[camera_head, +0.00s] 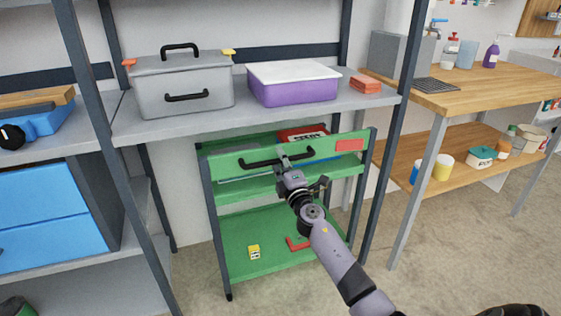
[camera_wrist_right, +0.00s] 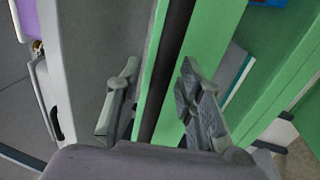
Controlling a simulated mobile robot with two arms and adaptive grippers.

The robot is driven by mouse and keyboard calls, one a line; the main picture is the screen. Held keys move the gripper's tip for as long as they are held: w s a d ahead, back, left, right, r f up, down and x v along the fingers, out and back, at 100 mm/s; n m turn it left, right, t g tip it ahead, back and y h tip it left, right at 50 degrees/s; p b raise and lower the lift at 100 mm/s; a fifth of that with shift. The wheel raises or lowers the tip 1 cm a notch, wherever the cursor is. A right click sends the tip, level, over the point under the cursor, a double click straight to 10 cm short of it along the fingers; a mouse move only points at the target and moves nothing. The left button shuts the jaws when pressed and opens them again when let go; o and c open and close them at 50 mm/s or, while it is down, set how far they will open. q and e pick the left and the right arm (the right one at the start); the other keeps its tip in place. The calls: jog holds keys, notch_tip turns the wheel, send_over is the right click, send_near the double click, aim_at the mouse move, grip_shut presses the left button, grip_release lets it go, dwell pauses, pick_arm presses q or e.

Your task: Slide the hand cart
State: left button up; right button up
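The green hand cart (camera_head: 262,233) has dark posts and several shelves. It stands under the lower grey shelf of the rack. Its black bar handle (camera_head: 262,163) runs across the front of the top tray. My right gripper (camera_head: 285,164) is at the middle of this handle. In the right wrist view, the two fingers of my right gripper (camera_wrist_right: 160,85) are spread apart. The dark handle bar (camera_wrist_right: 176,75) passes between them, nearer the right finger, with a gap to the left finger. My left gripper is not in view.
Rack posts (camera_head: 388,150) stand close to the cart's sides. A grey toolbox (camera_head: 190,85) and a purple tub (camera_head: 293,88) sit on the shelf above. A wooden workbench (camera_head: 480,92) stands at right. Open concrete floor (camera_head: 460,240) lies in front.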

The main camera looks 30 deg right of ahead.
grip_shut()
dwell(0.7)
